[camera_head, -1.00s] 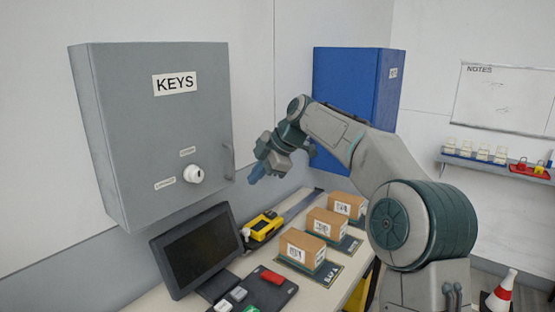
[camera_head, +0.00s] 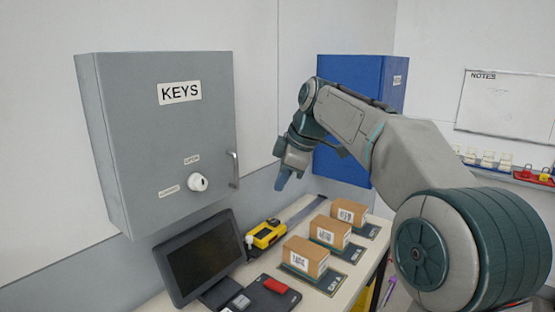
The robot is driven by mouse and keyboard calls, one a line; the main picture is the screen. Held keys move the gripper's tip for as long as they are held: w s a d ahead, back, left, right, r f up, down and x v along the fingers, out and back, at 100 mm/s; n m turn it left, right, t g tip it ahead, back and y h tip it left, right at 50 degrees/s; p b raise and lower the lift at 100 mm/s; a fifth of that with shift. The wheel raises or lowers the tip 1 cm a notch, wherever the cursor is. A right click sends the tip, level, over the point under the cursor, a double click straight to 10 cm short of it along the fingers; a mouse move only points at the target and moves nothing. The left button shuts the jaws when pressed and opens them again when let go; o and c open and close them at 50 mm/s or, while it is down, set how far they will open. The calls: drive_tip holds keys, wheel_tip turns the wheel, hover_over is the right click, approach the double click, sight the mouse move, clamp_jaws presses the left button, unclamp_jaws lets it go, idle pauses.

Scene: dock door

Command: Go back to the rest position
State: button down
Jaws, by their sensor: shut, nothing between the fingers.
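My gripper (camera_head: 285,179) hangs at the end of my bent arm, pointing down above the back of the bench. It is shut and empty, apart from everything around it. It is to the right of the grey KEYS cabinet (camera_head: 150,140) and in front of the blue cabinet (camera_head: 340,165). The grey cabinet's door is closed, with a white knob (camera_head: 197,182) and a handle (camera_head: 234,170) on its front.
Below my gripper, the bench holds several things: three cardboard boxes (camera_head: 306,256) on dark mats, a yellow scanner-like device (camera_head: 267,234), a dark monitor (camera_head: 200,260) and a red button (camera_head: 276,286). A NOTES board (camera_head: 505,105) and a shelf (camera_head: 515,174) are at the right.

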drive_tip(key=s+d+f+m+h, duration=0.1)
drive_tip(key=s+d+f+m, duration=0.3)
drive_tip(key=s, duration=0.5)
drive_tip(key=s+d+f+m+h, duration=0.1)
drive_tip(key=s+d+f+m, duration=0.4)
drive_tip(key=s, duration=0.5)
drive_tip(key=s+d+f+m+h, duration=0.2)
drive_tip(key=s+d+f+m, duration=0.3)
drive_tip(key=s+f+m, duration=0.3)
drive_tip(key=shift+s+f+t, duration=0.4)
drive_tip(key=shift+s+f, duration=0.45)
drive_tip(key=shift+s, duration=0.05)
